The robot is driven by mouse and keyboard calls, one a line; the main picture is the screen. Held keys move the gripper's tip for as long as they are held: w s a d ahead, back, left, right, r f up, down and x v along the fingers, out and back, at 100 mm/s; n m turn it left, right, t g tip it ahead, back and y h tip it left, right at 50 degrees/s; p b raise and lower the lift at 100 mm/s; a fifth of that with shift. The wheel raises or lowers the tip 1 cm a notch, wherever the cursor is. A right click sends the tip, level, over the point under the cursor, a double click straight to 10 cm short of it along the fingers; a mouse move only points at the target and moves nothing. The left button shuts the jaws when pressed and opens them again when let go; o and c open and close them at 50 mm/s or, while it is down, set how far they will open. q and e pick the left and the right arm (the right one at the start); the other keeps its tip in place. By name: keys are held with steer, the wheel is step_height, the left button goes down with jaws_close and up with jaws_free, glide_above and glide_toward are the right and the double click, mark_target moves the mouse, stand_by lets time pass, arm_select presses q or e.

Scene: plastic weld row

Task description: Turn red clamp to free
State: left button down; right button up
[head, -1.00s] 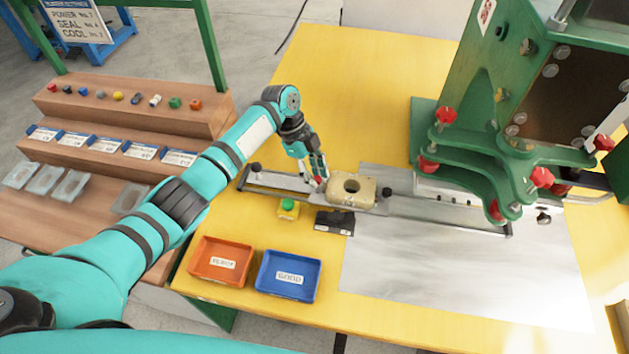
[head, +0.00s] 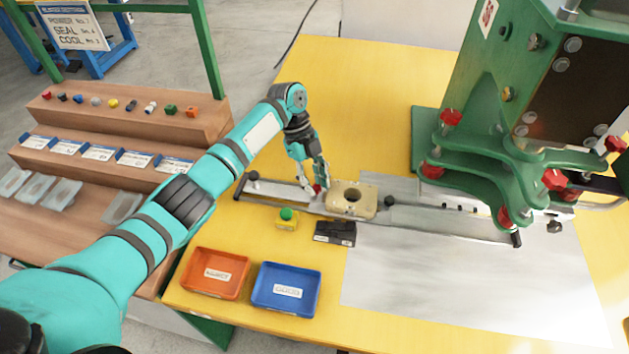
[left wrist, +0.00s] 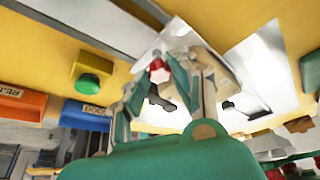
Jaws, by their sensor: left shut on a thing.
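The red clamp (head: 317,188) is a small red knob at the left side of the beige fixture block (head: 351,198), on the metal slide rail. It also shows in the left wrist view (left wrist: 158,72), between my fingertips. My left gripper (head: 313,184) reaches down at the fixture's left end and is shut on the red clamp. The fingers partly hide the clamp in the head view, and its exact turn angle cannot be told. My right gripper is not in view.
A green button on a yellow box (head: 287,216), a black block (head: 335,232), an orange tray (head: 215,273) and a blue tray (head: 287,289) lie in front of the rail (head: 270,192). The green press (head: 500,130) stands at the right.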

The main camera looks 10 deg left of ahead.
arm_select(q)
steer(key=c, duration=1.4)
jaws_free()
steer(key=v, duration=1.2)
steer(key=shift+r, duration=0.1)
steer(key=shift+r, duration=0.1)
